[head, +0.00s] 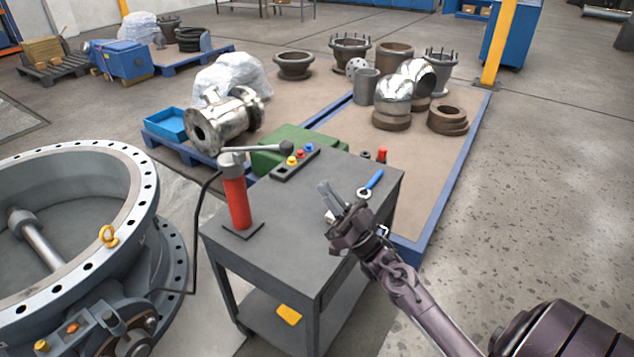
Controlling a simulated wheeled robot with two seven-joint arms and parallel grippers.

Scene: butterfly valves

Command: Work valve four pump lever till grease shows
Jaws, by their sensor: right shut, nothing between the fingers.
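A red grease pump (237,203) with a grey head stands upright at the left of the grey cart top. Its pump lever (262,149) reaches right from the head, about level, and ends in a dark ball knob (287,147). A black hose (197,230) runs from the pump down toward the large grey butterfly valve (62,272) at the left. I cannot see any grease, and I cannot read a number on the valve. My right gripper (327,196) is shut and empty above the right part of the cart, apart from the lever. My left gripper is not in view.
Open floor lies right.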

